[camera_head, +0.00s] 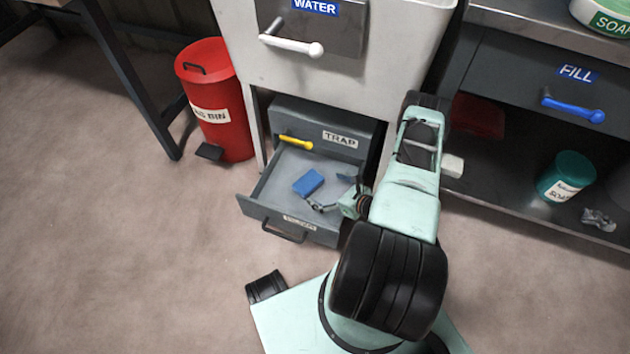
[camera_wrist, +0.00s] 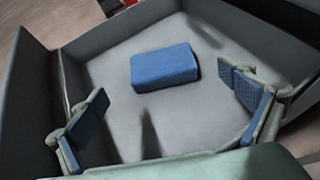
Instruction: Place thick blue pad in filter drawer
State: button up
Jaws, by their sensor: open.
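The thick blue pad (camera_head: 308,182) lies flat on the floor of the pulled-out filter drawer (camera_head: 262,207), low under the white cabinet. In the wrist view the pad (camera_wrist: 164,67) rests inside the grey drawer (camera_wrist: 110,32), apart from the walls. My gripper (camera_head: 335,194) is at the drawer's right side, over its inside. In the wrist view my gripper (camera_wrist: 170,112) has its two blue-padded fingers wide apart, with nothing between them. The pad is beyond the fingertips and touches neither finger.
A TRAP panel with a yellow handle (camera_head: 296,142) is behind the drawer. A red bin (camera_head: 214,100) stands to the left. A shelf at right holds a green soap tub (camera_head: 566,176). A WATER panel with a white handle (camera_head: 290,45) is above. The floor at left is clear.

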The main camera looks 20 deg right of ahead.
jog(key=shift+v, duration=1.4)
